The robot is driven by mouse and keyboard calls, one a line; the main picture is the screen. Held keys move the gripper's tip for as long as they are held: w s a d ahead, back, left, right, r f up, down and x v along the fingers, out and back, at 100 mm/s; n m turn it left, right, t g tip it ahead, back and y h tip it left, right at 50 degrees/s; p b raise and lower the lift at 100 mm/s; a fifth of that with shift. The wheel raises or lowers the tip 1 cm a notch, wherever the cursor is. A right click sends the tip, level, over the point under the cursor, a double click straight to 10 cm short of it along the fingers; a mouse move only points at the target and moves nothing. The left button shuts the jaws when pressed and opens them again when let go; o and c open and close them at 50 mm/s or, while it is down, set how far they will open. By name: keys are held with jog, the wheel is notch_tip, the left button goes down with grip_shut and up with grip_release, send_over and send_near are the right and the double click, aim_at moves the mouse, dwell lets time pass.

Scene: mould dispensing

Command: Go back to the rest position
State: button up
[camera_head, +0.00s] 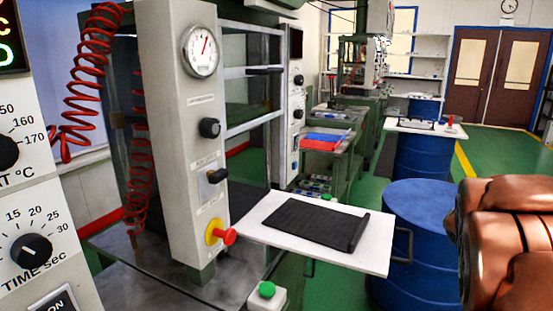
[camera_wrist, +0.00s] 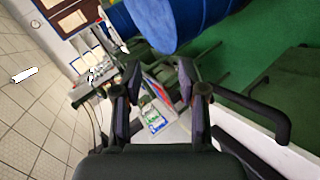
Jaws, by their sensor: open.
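My gripper (camera_wrist: 160,95) shows in the wrist view with its two dark fingers spread apart. It is open and nothing is held between the fingers. Behind the gap I see small coloured items on a distant bench. The head view does not show my gripper; only a copper-coloured part of my arm shows at its right edge. The wrist picture is tilted, with a blue drum (camera_wrist: 175,18) at the top and a dark handle (camera_wrist: 265,118) at the right.
In the head view a white board (camera_head: 372,257) carries a black sheet (camera_head: 318,224) beside a blue drum (camera_head: 420,203). A grey press column (camera_head: 178,130) with a red knob (camera_head: 229,236) stands left. Green floor (camera_head: 510,150) is clear towards the brown doors (camera_head: 487,77).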

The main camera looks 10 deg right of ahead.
jog(key=s+a+f+m+g+y, duration=0.2)
jog(key=s+a+f+g+y, duration=0.15)
jog(key=s+a, duration=0.75)
jog(key=s+a+f+m+g+y, duration=0.2)
jog(key=s+a+f+g, duration=0.25)
jog(key=s+a, duration=0.65)
jog(key=s+a+f+m+g+y, duration=0.2)
jog(key=s+a+f+g, duration=0.25)
jog(key=s+a, duration=0.65)
notch_tip(320, 180, up, 13)
jog(key=w+t+p, duration=0.1)
jog(key=p, duration=1.2)
jog(key=shift+d+t, duration=0.2)
jog(key=shift+t, duration=0.15)
